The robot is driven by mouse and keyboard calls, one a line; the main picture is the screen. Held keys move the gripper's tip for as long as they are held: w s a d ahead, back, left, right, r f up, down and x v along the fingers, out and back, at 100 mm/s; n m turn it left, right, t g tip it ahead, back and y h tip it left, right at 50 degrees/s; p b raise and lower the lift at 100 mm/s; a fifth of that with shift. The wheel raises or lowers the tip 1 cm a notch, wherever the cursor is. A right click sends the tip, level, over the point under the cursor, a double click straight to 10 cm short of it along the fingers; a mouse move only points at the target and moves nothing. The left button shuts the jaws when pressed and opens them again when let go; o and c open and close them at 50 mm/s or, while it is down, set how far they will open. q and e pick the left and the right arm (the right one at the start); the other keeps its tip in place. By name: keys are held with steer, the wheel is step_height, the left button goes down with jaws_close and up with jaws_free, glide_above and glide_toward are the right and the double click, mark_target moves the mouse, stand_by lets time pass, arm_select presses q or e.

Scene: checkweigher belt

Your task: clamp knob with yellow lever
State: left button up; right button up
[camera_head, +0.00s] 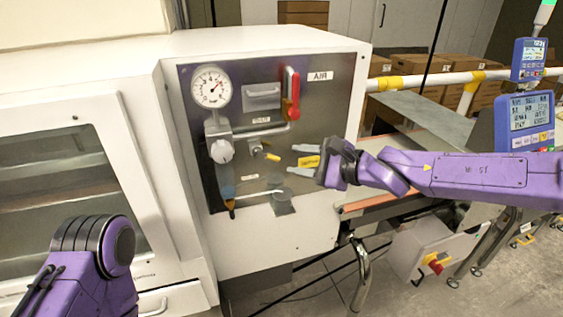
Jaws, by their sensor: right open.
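The knob with the yellow lever (270,156) is on the grey AIR panel (340,95), below the pipe and right of a round white knob. Its short yellow lever points right and slightly down. My right gripper (292,158) comes in from the right, with its two pale fingers spread and pointing left towards the lever. The fingertips appear just right of the lever, with a visible gap; the distance in depth is hard to tell. Nothing is held between the fingers. My left gripper is out of view; only a purple part of my left arm shows at the lower left.
A pressure gauge (211,87), a white knob (222,151) and a red-handled valve (291,95) share the panel. A clear bowl (222,174) hangs below the white knob. A conveyor (435,120) and blue display units (524,121) stand to the right.

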mark_target(275, 157)
steer(key=x, duration=0.6)
jaws_close()
steer(key=a+f+m+t+y+b, duration=0.1)
steer(key=m+t+b, duration=0.1)
steer(key=b, duration=1.2)
steer(key=a+f+m+t+y+b, duration=0.1)
steer(key=m+b, duration=0.4)
steer(key=b, duration=1)
steer(key=s+a+f+m+t+y+b, duration=0.1)
steer(key=m+t+y+b, duration=0.1)
steer(key=b, duration=1.3)
steer(key=shift+a+f+m+t+y, duration=0.2)
steer(key=shift+f+m+t+y, duration=0.15)
steer(key=shift+m, duration=0.35)
